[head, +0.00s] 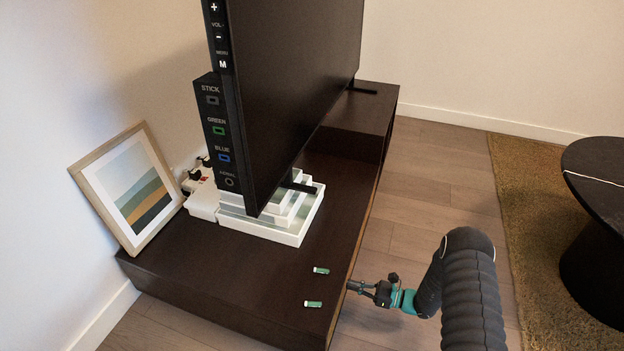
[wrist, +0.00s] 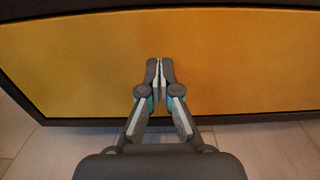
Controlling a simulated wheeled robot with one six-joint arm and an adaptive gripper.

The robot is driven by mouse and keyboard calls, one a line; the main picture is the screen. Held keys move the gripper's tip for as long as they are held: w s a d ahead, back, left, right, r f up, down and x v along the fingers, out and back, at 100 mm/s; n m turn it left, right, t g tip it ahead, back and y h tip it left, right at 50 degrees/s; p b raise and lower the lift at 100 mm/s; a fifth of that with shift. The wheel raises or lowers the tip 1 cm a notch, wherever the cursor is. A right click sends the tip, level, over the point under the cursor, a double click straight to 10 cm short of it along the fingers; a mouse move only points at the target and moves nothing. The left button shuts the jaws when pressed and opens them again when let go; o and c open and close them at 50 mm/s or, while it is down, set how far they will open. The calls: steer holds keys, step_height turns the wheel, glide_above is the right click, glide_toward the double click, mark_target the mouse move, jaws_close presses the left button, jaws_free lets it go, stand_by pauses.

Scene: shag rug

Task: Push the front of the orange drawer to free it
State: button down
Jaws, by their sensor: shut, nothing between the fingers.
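The orange drawer front (wrist: 80,65) fills most of the wrist view, set in a dark frame. My gripper (wrist: 160,62) is shut and empty, with its fingertips against or just short of the drawer front near the middle of its width; I cannot tell if they touch. In the head view my gripper (head: 352,286) is at the right side of the dark low cabinet (head: 200,270), below its top edge.
A television (head: 290,90) stands over white stacked trays (head: 300,230), beside a framed picture (head: 132,190). A dark round table (head: 600,190) stands on a rug at right. Wooden floor (head: 420,180) lies between.

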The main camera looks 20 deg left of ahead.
steer(key=shift+a, duration=0.3)
steer(key=d+r+b, duration=0.2)
steer(key=d, duration=1.1)
steer(key=shift+s, duration=0.25)
stand_by(1.1)
